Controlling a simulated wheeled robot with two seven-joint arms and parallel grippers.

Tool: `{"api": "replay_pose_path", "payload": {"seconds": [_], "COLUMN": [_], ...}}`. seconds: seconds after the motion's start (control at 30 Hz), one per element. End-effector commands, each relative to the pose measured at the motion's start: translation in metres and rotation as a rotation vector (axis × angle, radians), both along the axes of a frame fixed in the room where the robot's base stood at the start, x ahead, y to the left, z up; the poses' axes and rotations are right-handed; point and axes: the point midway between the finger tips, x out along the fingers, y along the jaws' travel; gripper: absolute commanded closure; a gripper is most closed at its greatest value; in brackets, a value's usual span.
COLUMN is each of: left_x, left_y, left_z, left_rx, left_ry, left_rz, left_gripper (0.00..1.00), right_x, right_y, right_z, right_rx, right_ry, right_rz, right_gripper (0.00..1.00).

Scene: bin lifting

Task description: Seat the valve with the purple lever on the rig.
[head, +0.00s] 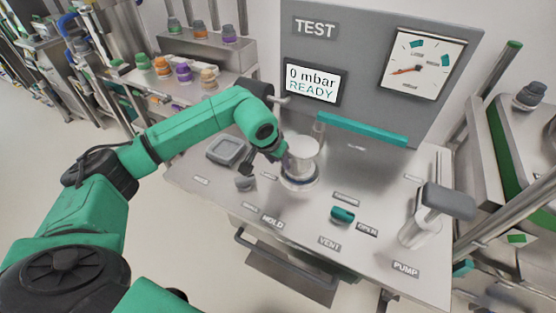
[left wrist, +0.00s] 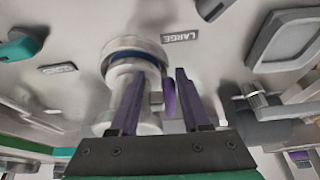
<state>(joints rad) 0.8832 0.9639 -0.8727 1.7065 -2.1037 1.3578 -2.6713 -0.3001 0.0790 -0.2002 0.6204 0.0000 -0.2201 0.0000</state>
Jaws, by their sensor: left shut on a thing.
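The valve (head: 303,153) is a pale metal cylinder standing upright at a round, blue-ringed port on the rig's worktop (head: 300,222). In the left wrist view the valve (left wrist: 122,83) shows between and behind the fingers, with its purple lever (left wrist: 170,97) near the right finger. The lever is hidden in the head view. My left gripper (left wrist: 159,72) is shut on the valve; in the head view the gripper (head: 281,152) reaches its left side. Whether the valve's base rests fully on the port cannot be told. My right gripper is not in view.
The grey TEST panel (head: 357,32) reads 0 mbar READY, with a dial (head: 422,64) beside it. A teal bar (head: 362,130) runs behind the valve. A teal vent knob (head: 342,215) and a pump handle (head: 447,198) stand to the right. Other valves (head: 183,72) fill shelves behind left.

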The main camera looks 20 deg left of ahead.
Motion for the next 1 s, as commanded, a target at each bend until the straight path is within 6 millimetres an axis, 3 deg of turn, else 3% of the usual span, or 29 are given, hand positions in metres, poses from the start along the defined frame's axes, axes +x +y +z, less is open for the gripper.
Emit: {"api": "replay_pose_path", "payload": {"seconds": [0.97, 1.0], "left_x": [0.001, 0.001], "left_y": [-0.001, -0.001], "left_z": [-0.011, -0.011], "left_rx": [-0.003, -0.003], "left_ry": [-0.007, -0.007], "left_rz": [0.000, 0.000], "left_gripper": [1.00, 0.41], "right_x": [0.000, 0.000], "right_y": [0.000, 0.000], "right_z": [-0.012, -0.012], "right_rx": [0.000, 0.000], "right_ry": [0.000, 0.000], "right_rz": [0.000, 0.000], "right_gripper": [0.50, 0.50]}}
